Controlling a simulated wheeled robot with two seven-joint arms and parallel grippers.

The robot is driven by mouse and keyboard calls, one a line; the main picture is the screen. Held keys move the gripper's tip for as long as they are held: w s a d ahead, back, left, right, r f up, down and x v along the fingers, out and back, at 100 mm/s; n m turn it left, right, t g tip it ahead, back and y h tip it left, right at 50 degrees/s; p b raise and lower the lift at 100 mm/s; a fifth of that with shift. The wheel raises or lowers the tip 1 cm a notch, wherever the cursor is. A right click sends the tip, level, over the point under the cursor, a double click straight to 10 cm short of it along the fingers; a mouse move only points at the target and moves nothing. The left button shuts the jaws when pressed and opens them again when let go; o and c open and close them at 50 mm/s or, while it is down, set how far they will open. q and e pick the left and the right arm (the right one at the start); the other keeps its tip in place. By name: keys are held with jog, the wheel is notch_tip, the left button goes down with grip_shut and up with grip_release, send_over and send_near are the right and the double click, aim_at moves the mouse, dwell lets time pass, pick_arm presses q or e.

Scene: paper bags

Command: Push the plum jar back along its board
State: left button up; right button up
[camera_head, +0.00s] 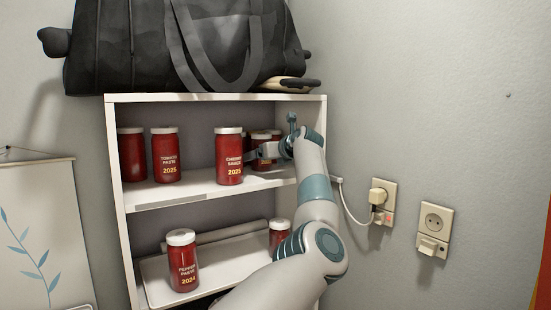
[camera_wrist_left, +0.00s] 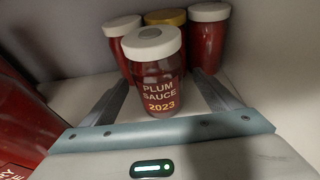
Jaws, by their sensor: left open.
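The plum sauce jar (camera_wrist_left: 158,84), red with a white lid and dated 2023, stands upright in the left wrist view. My left gripper (camera_wrist_left: 160,98) is open, with one finger on each side of the jar's lower part. I cannot tell whether the fingers or palm touch it. In the head view my left gripper (camera_head: 264,154) reaches into the right part of the upper board (camera_head: 190,196). There the plum jar is partly hidden among the jars behind the cherry sauce jar (camera_head: 229,158). My right gripper is not in view.
Behind the plum jar stand a yellow-lidded jar (camera_wrist_left: 192,18) and white-lidded jars on both sides (camera_wrist_left: 122,36). A tomato paste jar (camera_head: 165,156) stands further left. A pepper paste jar (camera_head: 182,262) stands on the lower level. A black bag (camera_head: 185,45) lies on top.

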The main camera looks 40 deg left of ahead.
pick_arm(q)
jog(key=shift+s+d+b, duration=0.15)
jog(key=shift+d+b, duration=0.25)
jog(key=shift+d, duration=0.1)
jog(key=b+v, duration=0.7)
jog(key=v, duration=0.9)
jog(key=shift+r+b, duration=0.3)
jog(key=shift+b, duration=0.05)
jog(key=shift+d, duration=0.15)
